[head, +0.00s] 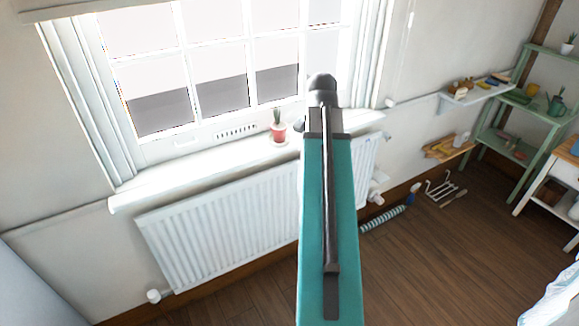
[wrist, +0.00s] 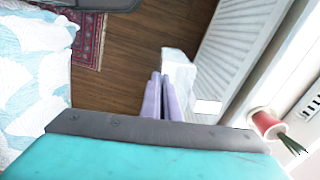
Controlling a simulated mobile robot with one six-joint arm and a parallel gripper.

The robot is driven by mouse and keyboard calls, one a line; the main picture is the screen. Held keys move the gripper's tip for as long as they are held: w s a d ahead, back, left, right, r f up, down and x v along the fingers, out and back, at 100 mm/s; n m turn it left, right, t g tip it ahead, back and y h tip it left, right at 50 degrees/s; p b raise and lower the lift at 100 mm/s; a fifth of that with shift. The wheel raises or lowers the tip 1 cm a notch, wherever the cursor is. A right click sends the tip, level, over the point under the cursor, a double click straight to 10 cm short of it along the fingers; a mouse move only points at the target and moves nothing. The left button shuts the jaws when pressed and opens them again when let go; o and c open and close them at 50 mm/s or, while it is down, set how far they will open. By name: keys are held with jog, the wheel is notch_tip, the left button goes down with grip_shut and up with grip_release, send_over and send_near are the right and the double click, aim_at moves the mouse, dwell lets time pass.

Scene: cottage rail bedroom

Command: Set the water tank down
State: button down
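In the wrist view, my gripper (wrist: 159,76) shows two lavender fingers close together, with only a thin gap between them. A pale white block, which I take to be the water tank (wrist: 180,68), sits right against the fingers and reaches past their tips. The fingers appear shut on a thin part of it, though the grip itself is hidden. The tank shows above the wooden floor, in front of the radiator. In the head view, my teal arm hides both the gripper and the tank.
A white radiator (head: 215,240) stands under the windowsill (head: 165,187), which holds a red pot (head: 278,131). A striped roll (head: 383,218) and a wire rack (head: 440,187) lie on the floor. A green shelf (head: 516,128) stands right. Open wooden floor (head: 440,260) lies between.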

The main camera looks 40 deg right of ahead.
jog(key=s+d+r+m, duration=0.1)
jog(key=s+d, duration=0.3)
jog(key=s, duration=0.4)
jog(key=shift+m, duration=0.9)
